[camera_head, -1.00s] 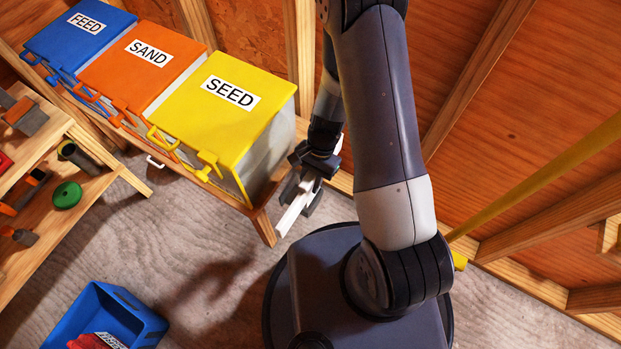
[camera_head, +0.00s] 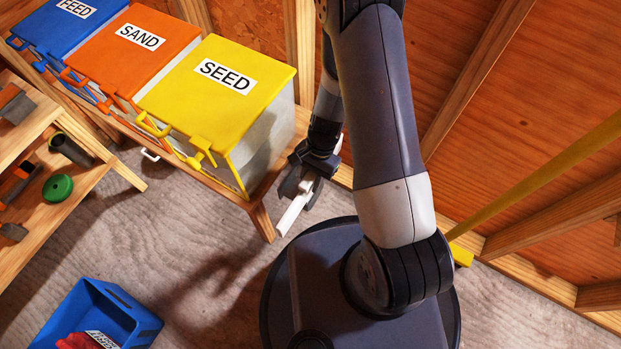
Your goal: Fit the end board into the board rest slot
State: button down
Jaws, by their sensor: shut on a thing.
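My gripper (camera_head: 307,187) is shut on a white, narrow board, the end board (camera_head: 292,214). The board slants down and to the left from the jaws, beside the right end of the bench with the bins. Its upper part is hidden by the jaws. I cannot make out the board rest slot in this view.
Yellow SEED (camera_head: 226,85), orange SAND (camera_head: 130,55) and blue FEED (camera_head: 68,28) bins stand on a wooden bench (camera_head: 262,220). A shelf (camera_head: 88,190) with tools is at the left. A blue crate (camera_head: 84,300) with red contents stands on the floor. A yellow pole (camera_head: 540,175) leans at the right.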

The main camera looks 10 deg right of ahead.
jog(key=c, duration=1.1)
grip_release()
jog(key=p+v, duration=0.3)
jog(key=v, duration=0.7)
jog(key=shift+w+r+p, duration=0.2)
jog(key=shift+r+p, duration=0.1)
jog(key=shift+f, duration=0.1)
jog(key=b+x, duration=0.4)
jog(key=x, duration=0.7)
jog(key=shift+s+f, duration=0.15)
notch_tip(320, 180, up, 2)
jog(key=shift+p, duration=0.85)
jog(key=shift+d+r+p, duration=0.1)
jog(key=shift+r+p, duration=0.25)
jog(key=shift+r, duration=0.1)
jog(key=shift+f, duration=0.15)
